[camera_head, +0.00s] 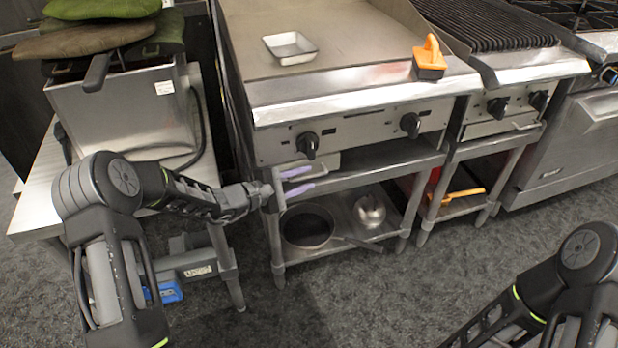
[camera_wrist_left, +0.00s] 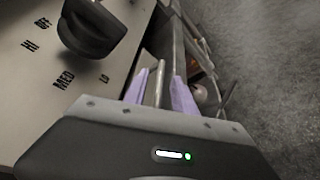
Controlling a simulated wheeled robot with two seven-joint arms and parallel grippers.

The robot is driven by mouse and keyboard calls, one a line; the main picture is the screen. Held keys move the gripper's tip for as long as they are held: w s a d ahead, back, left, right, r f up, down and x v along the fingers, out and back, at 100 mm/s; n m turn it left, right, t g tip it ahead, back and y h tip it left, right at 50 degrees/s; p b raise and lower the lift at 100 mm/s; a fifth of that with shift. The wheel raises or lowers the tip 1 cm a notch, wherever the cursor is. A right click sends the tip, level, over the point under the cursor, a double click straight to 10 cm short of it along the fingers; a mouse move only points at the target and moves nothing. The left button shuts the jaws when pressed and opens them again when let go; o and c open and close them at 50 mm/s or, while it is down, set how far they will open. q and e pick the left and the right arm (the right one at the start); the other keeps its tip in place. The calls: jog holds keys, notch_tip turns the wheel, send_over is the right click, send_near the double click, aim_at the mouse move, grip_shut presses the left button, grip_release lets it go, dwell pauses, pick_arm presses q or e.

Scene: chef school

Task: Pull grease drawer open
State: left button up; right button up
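In the head view, the grease drawer (camera_head: 325,162) shows as a small metal piece under the left end of the griddle's control panel, partly hidden by my left gripper. My left gripper (camera_head: 298,181) points right, its two purple fingers apart, just in front of the drawer. In the left wrist view, a thin grey metal bar, seemingly the drawer's handle (camera_wrist_left: 159,84), lies between the open fingers (camera_wrist_left: 160,92). I cannot tell whether either finger touches it. The drawer looks shut. Only links of my right arm show at lower right; its gripper is out of view.
The griddle's knobs (camera_head: 307,144) sit just above my left gripper. A pan (camera_head: 307,227) and a shiny metal item (camera_head: 369,211) stand on the lower shelf.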

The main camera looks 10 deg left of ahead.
pick_arm(q)
jog(key=shift+x, duration=1.15)
grip_shut()
dwell(0.6)
